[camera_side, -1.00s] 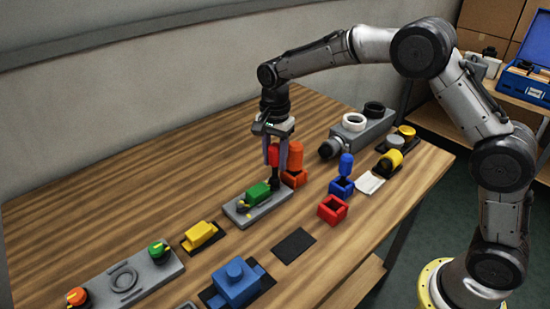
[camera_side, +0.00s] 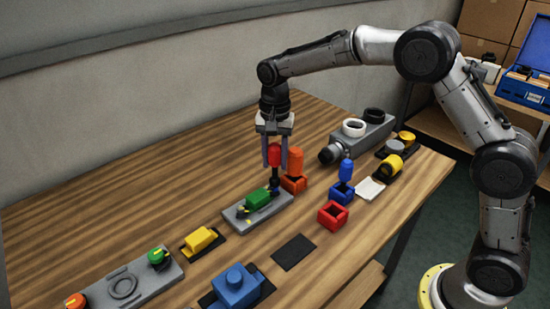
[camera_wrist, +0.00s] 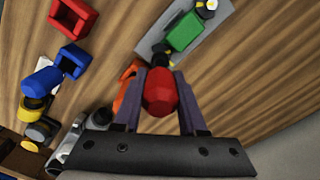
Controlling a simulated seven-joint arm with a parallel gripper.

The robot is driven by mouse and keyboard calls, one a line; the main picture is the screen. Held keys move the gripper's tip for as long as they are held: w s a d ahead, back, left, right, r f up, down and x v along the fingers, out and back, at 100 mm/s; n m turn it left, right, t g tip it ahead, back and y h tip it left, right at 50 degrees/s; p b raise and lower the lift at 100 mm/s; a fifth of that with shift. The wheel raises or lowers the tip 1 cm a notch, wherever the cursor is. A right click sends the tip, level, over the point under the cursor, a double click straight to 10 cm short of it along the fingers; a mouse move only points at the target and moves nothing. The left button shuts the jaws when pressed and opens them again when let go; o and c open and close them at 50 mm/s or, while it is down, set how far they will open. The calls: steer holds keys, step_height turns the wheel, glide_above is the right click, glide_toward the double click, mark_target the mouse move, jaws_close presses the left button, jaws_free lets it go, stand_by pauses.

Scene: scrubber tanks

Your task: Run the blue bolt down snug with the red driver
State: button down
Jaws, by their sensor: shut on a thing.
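My gripper (camera_side: 275,158) is shut on the red driver (camera_side: 275,153) by its handle. The driver stands upright with its dark shaft pointing down. The red handle (camera_wrist: 160,92) fills the space between my fingers in the wrist view. The driver's tip is at the right end of a grey plate (camera_side: 238,217), over a small blue spot that looks like the blue bolt (camera_side: 276,190). The tip hides most of the bolt, and I cannot tell how deep it sits. A green block (camera_side: 257,198) is on the same plate, just left of the driver.
An orange driver in its holder (camera_side: 294,180) stands close behind my gripper. A blue driver (camera_side: 345,170) in a blue holder and an empty red holder (camera_side: 333,215) are to the right. A yellow block (camera_side: 201,239) and a large blue block (camera_side: 237,284) lie nearer.

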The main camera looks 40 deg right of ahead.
steer(key=n, duration=0.9)
steer(key=shift+n, duration=0.4)
steer(key=n, duration=0.4)
steer(key=shift+n, duration=0.4)
steer(key=n, duration=0.4)
steer(key=shift+n, duration=0.4)
steer(key=n, duration=0.3)
steer(key=shift+a+n, duration=0.1)
steer(key=shift+n, duration=0.2)
steer(key=n, duration=0.4)
steer(key=shift+n, duration=0.4)
steer(key=n, duration=0.9)
steer(key=shift+n, duration=0.3)
steer(key=shift+f, duration=0.95)
